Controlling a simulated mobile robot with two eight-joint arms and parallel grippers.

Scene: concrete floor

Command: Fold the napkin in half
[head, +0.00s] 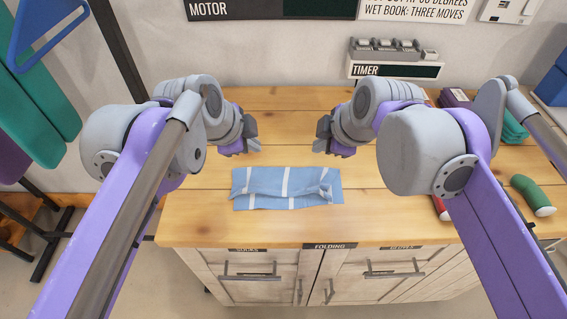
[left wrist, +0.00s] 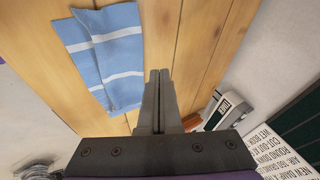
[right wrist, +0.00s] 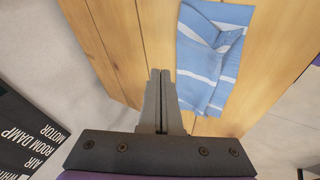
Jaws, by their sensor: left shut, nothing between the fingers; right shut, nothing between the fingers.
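The napkin (head: 287,188), light blue with white stripes, lies on the wooden table as a wide, short strip. A layer is folded over on itself, with a raised, uneven edge and a rumpled right end. It also shows in the left wrist view (left wrist: 103,62) and in the right wrist view (right wrist: 208,62), where one corner is creased over. My left gripper (head: 252,148) is shut and empty, behind the napkin's left part. My right gripper (head: 322,146) is shut and empty, behind its right part. Both are apart from the cloth.
The wooden table (head: 215,222) is clear around the napkin. A green rolled item (head: 532,195) and a red item (head: 440,208) lie to the right, partly behind my right arm. A timer (head: 395,69) is on the back wall. Drawers are below the front edge.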

